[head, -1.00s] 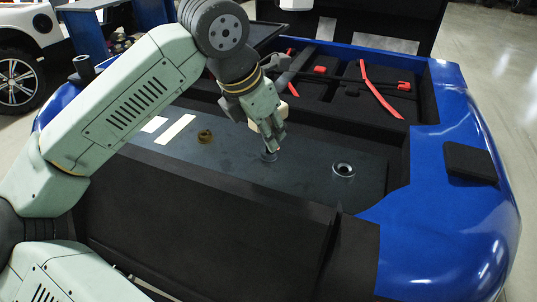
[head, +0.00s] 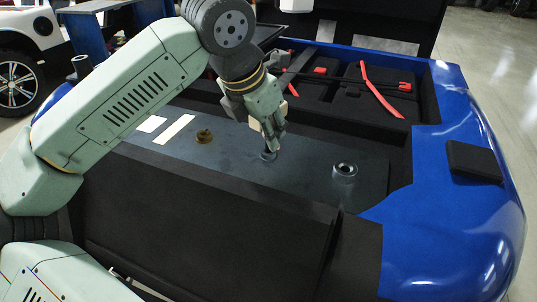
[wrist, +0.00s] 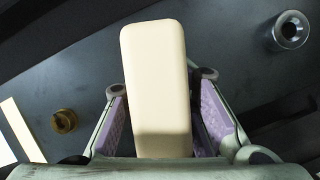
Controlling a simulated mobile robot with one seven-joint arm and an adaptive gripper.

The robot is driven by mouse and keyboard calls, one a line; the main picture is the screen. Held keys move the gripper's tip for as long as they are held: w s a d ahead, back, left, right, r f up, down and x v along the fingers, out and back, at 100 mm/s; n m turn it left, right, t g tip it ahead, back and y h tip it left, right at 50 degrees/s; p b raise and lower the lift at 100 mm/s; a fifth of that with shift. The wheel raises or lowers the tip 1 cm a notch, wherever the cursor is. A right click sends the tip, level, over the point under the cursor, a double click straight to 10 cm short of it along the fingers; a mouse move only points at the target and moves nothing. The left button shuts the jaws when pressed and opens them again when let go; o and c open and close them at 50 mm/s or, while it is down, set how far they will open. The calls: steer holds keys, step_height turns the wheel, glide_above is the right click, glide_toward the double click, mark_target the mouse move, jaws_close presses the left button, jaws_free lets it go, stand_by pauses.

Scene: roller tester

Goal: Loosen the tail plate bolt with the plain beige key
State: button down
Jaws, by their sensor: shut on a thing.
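My gripper (head: 272,136) is over the dark plate (head: 235,150), fingers pointing down. It is shut on the plain beige key (wrist: 155,85), whose broad block fills the middle of the wrist view between the finger pads. A small beige part of the key (head: 254,125) shows beside the fingers in the head view. Under the fingertips is a dark round steel piece (head: 268,155) on the plate; I cannot tell whether it is the tail plate bolt or the key's end. The key's lower end is hidden in the wrist view.
A brass fitting (head: 204,136) is left on the plate, near pale labels (head: 174,128). A steel round fitting (head: 345,170) is to the right. Dark raised walls and the blue body (head: 455,225) surround the plate. Red-handled tools (head: 381,92) lie behind.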

steer(key=shift+n+y+b, duration=0.3)
steer(key=shift+n+b, duration=0.4)
steer(key=shift+n, duration=0.1)
stand_by(0.5)
steer(key=shift+m, duration=0.4)
steer(key=shift+r+p, duration=0.9)
steer(key=shift+r, duration=0.6)
steer(key=shift+r+p, duration=1.35)
steer(key=shift+r, duration=0.7)
